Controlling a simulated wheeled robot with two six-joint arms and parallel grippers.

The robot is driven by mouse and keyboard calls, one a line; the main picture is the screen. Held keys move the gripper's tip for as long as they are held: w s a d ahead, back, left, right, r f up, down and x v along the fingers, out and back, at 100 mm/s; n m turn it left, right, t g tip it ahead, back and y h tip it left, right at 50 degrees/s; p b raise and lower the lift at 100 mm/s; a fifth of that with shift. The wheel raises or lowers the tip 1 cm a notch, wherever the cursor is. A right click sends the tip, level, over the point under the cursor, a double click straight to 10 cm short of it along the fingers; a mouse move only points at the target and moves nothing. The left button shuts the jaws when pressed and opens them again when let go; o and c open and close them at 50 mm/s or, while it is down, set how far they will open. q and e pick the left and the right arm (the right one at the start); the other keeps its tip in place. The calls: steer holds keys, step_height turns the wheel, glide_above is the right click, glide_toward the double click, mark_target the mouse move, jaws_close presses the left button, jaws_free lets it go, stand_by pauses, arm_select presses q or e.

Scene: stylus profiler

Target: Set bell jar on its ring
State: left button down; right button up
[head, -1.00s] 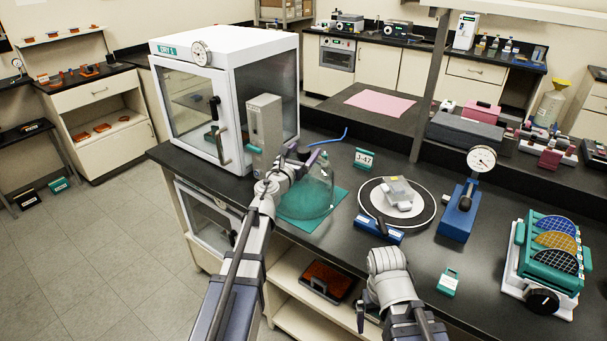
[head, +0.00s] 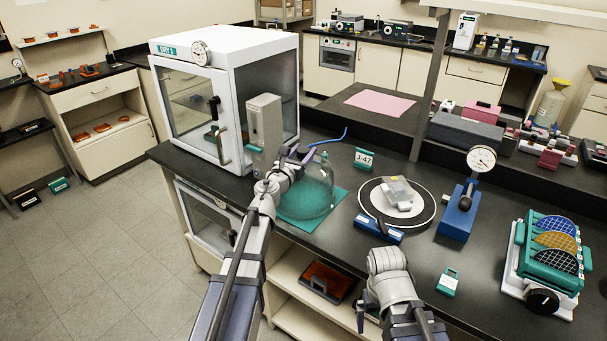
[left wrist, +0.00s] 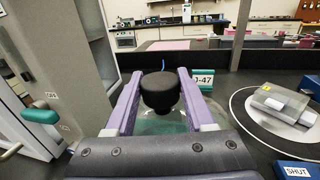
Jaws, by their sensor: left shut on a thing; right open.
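The clear glass bell jar (head: 318,192) stands upright on a teal mat (head: 291,211) on the black bench. Its black knob (left wrist: 160,92) shows between the purple fingers in the left wrist view. The ring (head: 428,213), a dark band with a white outline, lies to the right around a pale round plate (head: 383,205). A grey block-like sample (head: 397,191) sits on the plate. My right gripper (head: 366,312) is open and empty at the bench's front edge.
A blue block labelled SHUT (left wrist: 298,170) with a black lever lies at the ring's front edge. A J-47 sign (head: 364,158) stands behind, between jar and ring. A grey upright box (head: 264,132) and white cabinet (head: 222,95) stand left. A blue dial gauge stand (head: 459,213) stands right of the ring.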

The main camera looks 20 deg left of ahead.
stand_by(0.4)
arm_select(q)
step_height(320, 180, up, 10)
steer(key=p, duration=1)
arm_select(e)
step_height(320, 180, up, 10)
